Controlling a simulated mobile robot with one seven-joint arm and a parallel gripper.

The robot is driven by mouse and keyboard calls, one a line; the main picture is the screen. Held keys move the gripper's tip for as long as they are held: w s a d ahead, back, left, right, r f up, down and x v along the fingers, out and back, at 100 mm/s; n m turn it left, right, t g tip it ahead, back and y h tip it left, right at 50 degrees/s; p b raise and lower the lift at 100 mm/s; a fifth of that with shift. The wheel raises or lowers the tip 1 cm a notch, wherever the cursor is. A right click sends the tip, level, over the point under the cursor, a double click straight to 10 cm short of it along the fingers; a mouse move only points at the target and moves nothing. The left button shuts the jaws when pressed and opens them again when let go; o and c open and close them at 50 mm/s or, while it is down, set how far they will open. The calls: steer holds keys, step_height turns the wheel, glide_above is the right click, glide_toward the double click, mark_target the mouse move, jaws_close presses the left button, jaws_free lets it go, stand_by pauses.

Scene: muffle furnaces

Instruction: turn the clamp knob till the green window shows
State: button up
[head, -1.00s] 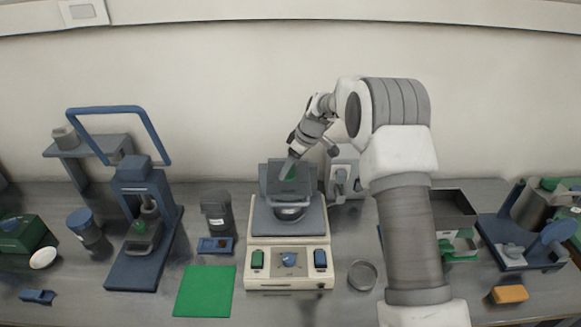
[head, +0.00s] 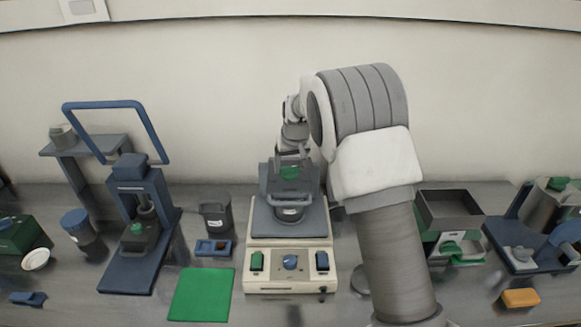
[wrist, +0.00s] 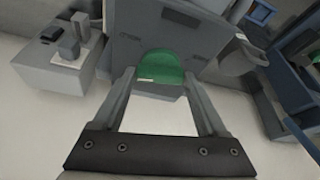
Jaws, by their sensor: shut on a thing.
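A beige bench machine (head: 288,283) stands at the middle of the bench, with a grey upright clamp frame and a dark round jar (head: 290,213) on its top plate. A green clamp knob (head: 289,173) sits at the top of the frame; it also shows in the wrist view (wrist: 161,68). My gripper (head: 291,160) comes down on it from above. In the wrist view my gripper's fingers (wrist: 159,80) stand on either side of the green knob, shut on it. I cannot make out a separate green window; the fingers and frame hide part of the clamp.
The machine's front panel has a green switch, a blue dial (head: 290,262) and a blue switch. A blue press (head: 140,240) and a dark canister (head: 215,215) stand to the left, a green mat (head: 201,295) lies in front. A grey open box (head: 450,208) stands to the right.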

steer(key=shift+a+m+h, duration=0.1)
steer(key=shift+m+h, duration=0.5)
steer(key=shift+m, duration=1)
steer(key=o, duration=1.3)
steer(key=b+v, duration=0.1)
steer(key=v, duration=1.6)
steer(key=shift+s+r, duration=0.15)
